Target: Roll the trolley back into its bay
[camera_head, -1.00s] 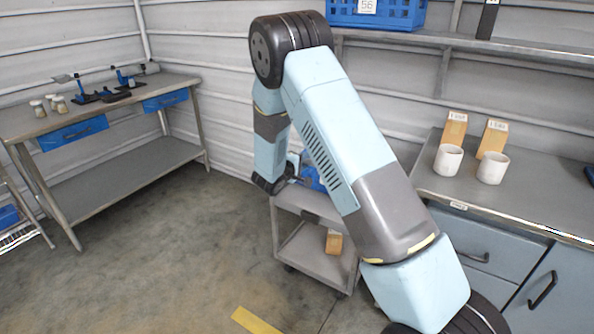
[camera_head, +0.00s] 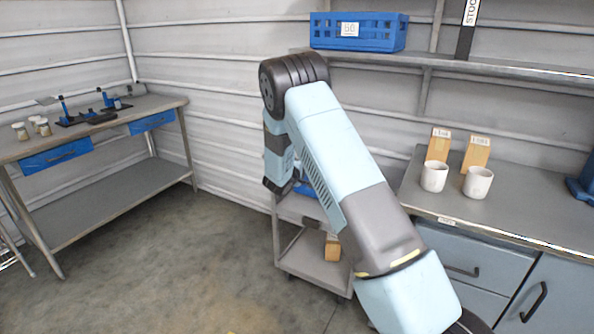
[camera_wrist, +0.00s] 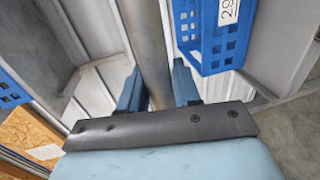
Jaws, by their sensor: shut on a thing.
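The trolley (camera_head: 288,263) is a grey cart with an upper and a lower shelf. It stands on the floor between the left workbench and the right counter, partly hidden behind my arm. A small cardboard box (camera_head: 332,247) sits on its lower shelf, and something blue shows on its top. In the wrist view, my gripper (camera_wrist: 158,88) has its two blue fingers on either side of a round grey bar (camera_wrist: 148,45), closed on it as the trolley handle. My fingers are hidden in the head view. No marked bay shows clearly.
A metal workbench (camera_head: 120,200) with blue drawers stands at the left. A counter (camera_head: 520,215) with white cups and cardboard boxes stands close at the right. A blue crate (camera_head: 358,32) rests on the wall shelf. Bare floor (camera_head: 180,270) lies left of the trolley.

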